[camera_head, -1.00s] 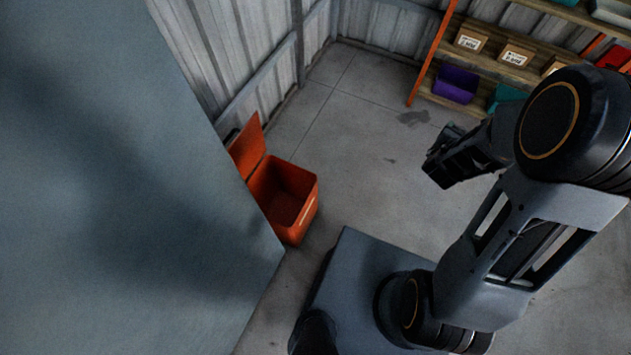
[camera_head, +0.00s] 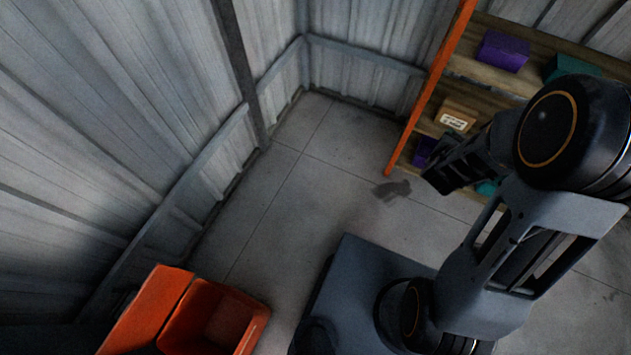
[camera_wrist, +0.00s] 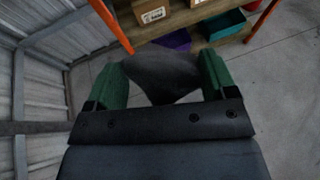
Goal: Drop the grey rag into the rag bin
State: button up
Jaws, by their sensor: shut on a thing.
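The grey rag (camera_wrist: 162,75) hangs between the two green fingers of my gripper (camera_wrist: 161,80) in the wrist view, and the gripper is shut on it. The bin's front is cut off by the picture edge. My gripper is well to the right of the bin, apart from it.
A wooden shelf with orange posts (camera_head: 430,85) stands at the back right, holding a purple bin (camera_head: 503,51), a teal bin (camera_head: 572,67) and a box (camera_head: 457,117). Corrugated walls (camera_head: 110,120) close the left and back.

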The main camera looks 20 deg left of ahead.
aim_at(251, 318)
jog(key=u, duration=0.05)
jog(key=i, duration=0.4)
jog(key=u, duration=4.3)
